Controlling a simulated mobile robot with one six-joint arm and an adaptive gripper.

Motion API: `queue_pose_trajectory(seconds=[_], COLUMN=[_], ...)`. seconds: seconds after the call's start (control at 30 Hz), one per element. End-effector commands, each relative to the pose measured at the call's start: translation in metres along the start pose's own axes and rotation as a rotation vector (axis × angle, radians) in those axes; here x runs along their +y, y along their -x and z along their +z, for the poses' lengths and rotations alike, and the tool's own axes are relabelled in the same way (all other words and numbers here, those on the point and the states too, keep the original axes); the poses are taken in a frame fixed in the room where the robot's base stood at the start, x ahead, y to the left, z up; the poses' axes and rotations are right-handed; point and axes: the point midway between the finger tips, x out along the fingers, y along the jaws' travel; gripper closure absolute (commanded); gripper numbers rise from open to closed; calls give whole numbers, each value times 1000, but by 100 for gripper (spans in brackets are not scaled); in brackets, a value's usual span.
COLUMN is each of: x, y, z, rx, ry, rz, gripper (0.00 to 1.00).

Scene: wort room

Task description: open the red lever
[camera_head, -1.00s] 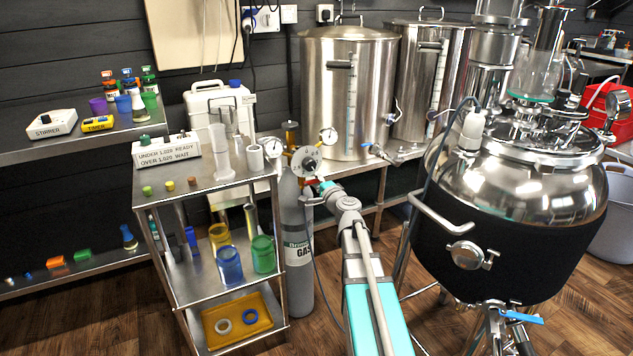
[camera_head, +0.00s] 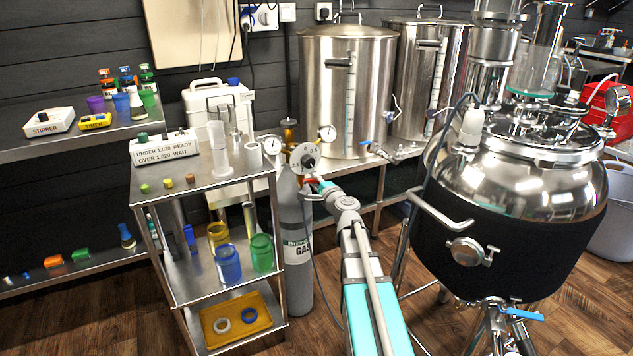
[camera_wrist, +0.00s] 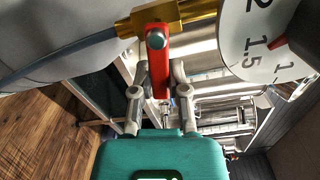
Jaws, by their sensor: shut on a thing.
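The red lever (camera_wrist: 158,67) is on a brass valve body (camera_wrist: 172,17) beside the gas cylinder's gauge dial. In the wrist view it hangs down from its pivot, crosswise to the brass body and its hose. My gripper (camera_wrist: 160,72) has one finger on each side of the lever and is shut on its lower part. In the head view my gripper (camera_head: 319,188) is at the regulator on top of the grey gas cylinder (camera_head: 295,235). Only a small red patch of the lever shows there, and my gripper partly covers the valve.
A numbered dial (camera_wrist: 270,40) is close to the right of the lever, and a grey hose (camera_wrist: 60,57) runs left from the brass. A steel shelf cart (camera_head: 205,190) stands left of the cylinder. A large black-jacketed kettle (camera_head: 510,235) stands to the right.

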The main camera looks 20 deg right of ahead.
Motion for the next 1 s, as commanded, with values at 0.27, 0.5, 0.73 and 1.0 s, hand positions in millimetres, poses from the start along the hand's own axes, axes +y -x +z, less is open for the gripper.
queue_pose_trajectory(seconds=[0.27, 0.5, 0.73, 1.0], x=[12, 18, 22, 23], y=[0, 0, 0, 0], z=[2, 5, 8, 9], rx=[-2, -3, -3, -4], ry=[-234, -431, -556, -609], rz=[1, 2, 2, 2], gripper=[100, 100, 100, 100])
